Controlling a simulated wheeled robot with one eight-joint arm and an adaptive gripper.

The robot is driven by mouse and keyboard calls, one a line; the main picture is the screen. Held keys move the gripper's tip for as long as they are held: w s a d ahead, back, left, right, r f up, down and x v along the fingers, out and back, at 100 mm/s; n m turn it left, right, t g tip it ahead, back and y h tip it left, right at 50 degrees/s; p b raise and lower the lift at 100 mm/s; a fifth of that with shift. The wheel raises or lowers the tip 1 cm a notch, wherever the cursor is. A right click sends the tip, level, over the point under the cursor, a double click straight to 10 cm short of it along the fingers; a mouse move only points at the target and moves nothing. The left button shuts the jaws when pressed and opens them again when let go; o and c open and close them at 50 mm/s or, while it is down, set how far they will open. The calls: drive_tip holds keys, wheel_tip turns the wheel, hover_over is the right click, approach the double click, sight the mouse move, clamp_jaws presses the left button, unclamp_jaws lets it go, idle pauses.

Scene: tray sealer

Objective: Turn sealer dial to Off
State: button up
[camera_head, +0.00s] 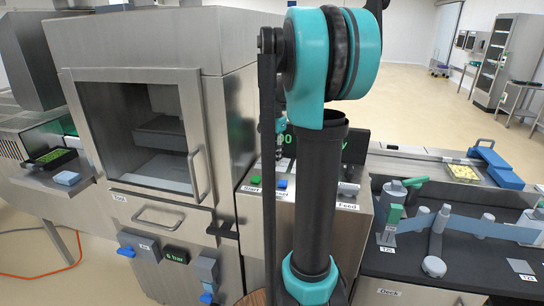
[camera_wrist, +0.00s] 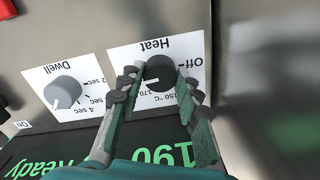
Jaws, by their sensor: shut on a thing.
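The dark round heat dial (camera_wrist: 160,70) sits on a white label reading "Heat", with Off, 150 °C and 170 around it; the view is upside down. My gripper (camera_wrist: 158,82) is shut on this dial, one finger on each side. A light line shows on the lower left of the dial, but the exact setting it marks is hard to tell. The "Off" mark lies right of the dial, beside the right finger. In the head view my arm covers much of the control box (camera_head: 257,222), and the dial is hidden.
A grey Dwell dial (camera_wrist: 62,92) is left of the heat dial. A green display (camera_wrist: 50,160) reads "190" and "Ready" below. In the head view, a steel chamber with a door handle (camera_head: 198,172) stands left; a dark deck (camera_head: 455,265) with guides lies right.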

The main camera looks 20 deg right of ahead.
drive_tip(key=n, duration=0.3)
drive_tip(key=shift+n, duration=0.4)
drive_tip(key=n, duration=1.3)
drive_tip(key=shift+n, duration=0.3)
drive_tip(key=n, duration=0.4)
drive_tip(key=shift+w, duration=0.1)
drive_tip(key=n, duration=1.3)
drive_tip(key=shift+n, duration=0.3)
